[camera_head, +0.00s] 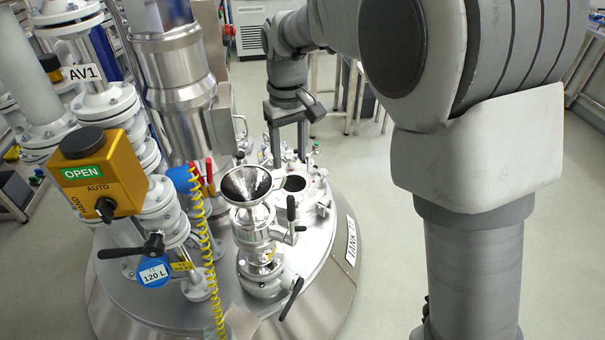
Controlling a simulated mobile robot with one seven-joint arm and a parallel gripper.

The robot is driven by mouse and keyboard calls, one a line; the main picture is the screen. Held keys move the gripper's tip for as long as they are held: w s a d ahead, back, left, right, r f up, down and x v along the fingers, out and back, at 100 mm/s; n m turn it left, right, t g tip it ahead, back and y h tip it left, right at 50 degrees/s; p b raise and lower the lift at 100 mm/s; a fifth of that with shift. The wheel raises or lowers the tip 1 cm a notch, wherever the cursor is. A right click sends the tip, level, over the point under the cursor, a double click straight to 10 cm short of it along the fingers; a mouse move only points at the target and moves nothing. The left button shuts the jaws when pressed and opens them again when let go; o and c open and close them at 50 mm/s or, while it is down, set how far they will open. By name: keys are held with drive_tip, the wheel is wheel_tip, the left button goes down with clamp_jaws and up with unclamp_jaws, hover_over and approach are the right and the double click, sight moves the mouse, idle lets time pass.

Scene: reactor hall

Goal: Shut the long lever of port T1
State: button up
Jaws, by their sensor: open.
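A steel port stack with a funnel (247,183) on top stands on the domed tank lid (325,262). A black upright lever (291,208) is on the right side of this stack. A longer black lever (292,298) slants down and out at its foot. No T1 mark is readable, so I cannot tell which lever belongs to port T1. My gripper (289,158) points down behind the funnel, over the back of the lid, with its two fingers apart and nothing seen between them. Its fingertips are partly hidden by fittings, and contact cannot be told.
A round open port (293,184) lies right of the funnel. At left, a yellow actuator box (95,172) reads OPEN, above a black handle (130,248) and a blue 120 L tag (153,272). A yellow coiled hose (205,250) hangs before the lid. Pipes crowd the left.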

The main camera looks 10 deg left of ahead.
sight(291, 208)
wheel_tip(291, 208, down, 18)
drive_tip(key=shift+a+r+b, duration=0.1)
drive_tip(key=shift+r+b, duration=0.05)
drive_tip(key=shift+b, duration=0.85)
clamp_jaws()
drive_tip(key=shift+w, duration=0.1)
idle(0.8)
